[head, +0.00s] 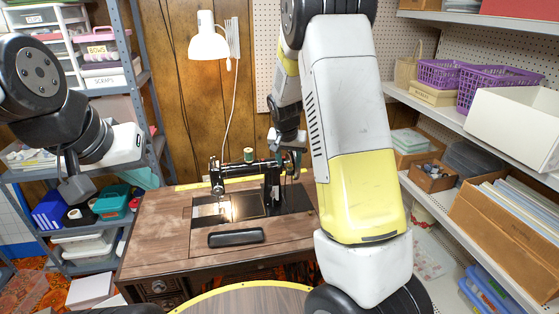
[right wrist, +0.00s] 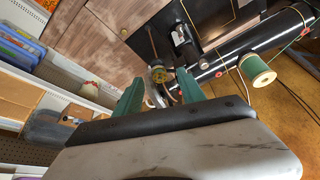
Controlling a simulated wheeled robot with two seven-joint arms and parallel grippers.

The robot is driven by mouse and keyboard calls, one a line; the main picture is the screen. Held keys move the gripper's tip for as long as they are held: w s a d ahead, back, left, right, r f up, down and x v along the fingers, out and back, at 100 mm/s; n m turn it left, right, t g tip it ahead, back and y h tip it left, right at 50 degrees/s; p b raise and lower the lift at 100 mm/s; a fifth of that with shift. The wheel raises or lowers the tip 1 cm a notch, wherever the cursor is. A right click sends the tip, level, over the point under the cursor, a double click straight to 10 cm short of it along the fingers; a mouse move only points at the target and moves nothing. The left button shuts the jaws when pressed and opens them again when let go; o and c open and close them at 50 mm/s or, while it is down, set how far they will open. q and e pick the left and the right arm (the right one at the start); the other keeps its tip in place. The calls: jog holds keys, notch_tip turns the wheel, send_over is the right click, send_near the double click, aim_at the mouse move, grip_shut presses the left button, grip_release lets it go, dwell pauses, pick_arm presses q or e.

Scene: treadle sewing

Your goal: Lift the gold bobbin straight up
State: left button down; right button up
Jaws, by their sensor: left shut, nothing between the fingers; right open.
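The gold bobbin (right wrist: 159,74) shows in the right wrist view, at the end of the black sewing machine (right wrist: 232,58). My right gripper (right wrist: 160,88) is open, with its two green fingers on either side of the bobbin in that picture. Whether they touch it I cannot tell. In the head view my right gripper (head: 290,158) is at the right end of the sewing machine (head: 272,185), partly hidden by my arm, and I cannot make out the bobbin there. My left gripper (head: 76,188) is shut and empty, away from the machine at the left.
A green thread spool (head: 249,155) stands on top of the machine. A black oblong object (head: 236,237) lies on the wooden sewing table (head: 160,225). A white lamp (head: 207,40) hangs above. Loaded shelves (head: 480,130) stand at the right and a rack (head: 150,105) at the left.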

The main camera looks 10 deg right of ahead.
jog(key=shift+w+d+f, duration=0.1)
jog(key=shift+w+f, duration=0.1)
jog(key=shift+f, duration=0.25)
grip_shut()
